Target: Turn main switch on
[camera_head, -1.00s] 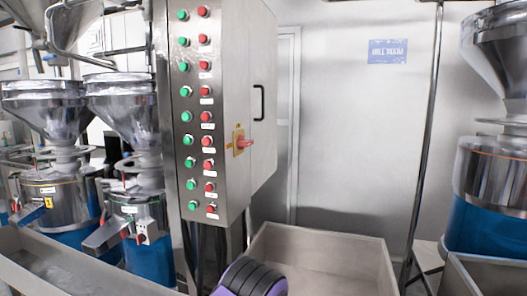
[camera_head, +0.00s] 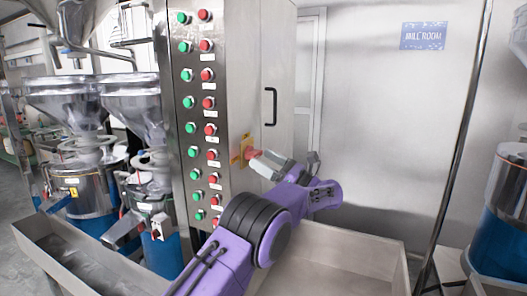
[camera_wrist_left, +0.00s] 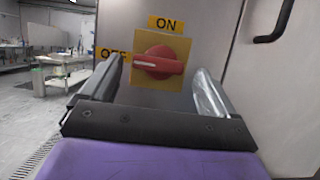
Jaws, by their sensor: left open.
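The main switch is a red rotary knob (camera_wrist_left: 158,62) on a yellow plate (camera_wrist_left: 172,46) on the side of the steel control cabinet. In the left wrist view an ON label (camera_wrist_left: 166,24) is above it and an OFF label (camera_wrist_left: 114,55) is at its left. The white mark on the knob points left, toward OFF. My left gripper (camera_wrist_left: 160,82) is open, its two fingers on either side of the knob, and I cannot tell if they touch it. In the head view the left gripper (camera_head: 270,162) partly hides the switch (camera_head: 252,153). My right gripper is not in view.
The cabinet (camera_head: 245,60) has green and red buttons on its front and a black handle (camera_head: 270,106) beside the switch. Steel grinders (camera_head: 135,110) stand at the left. A steel trough (camera_head: 350,262) lies below my arm. A pole (camera_head: 462,150) stands at the right.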

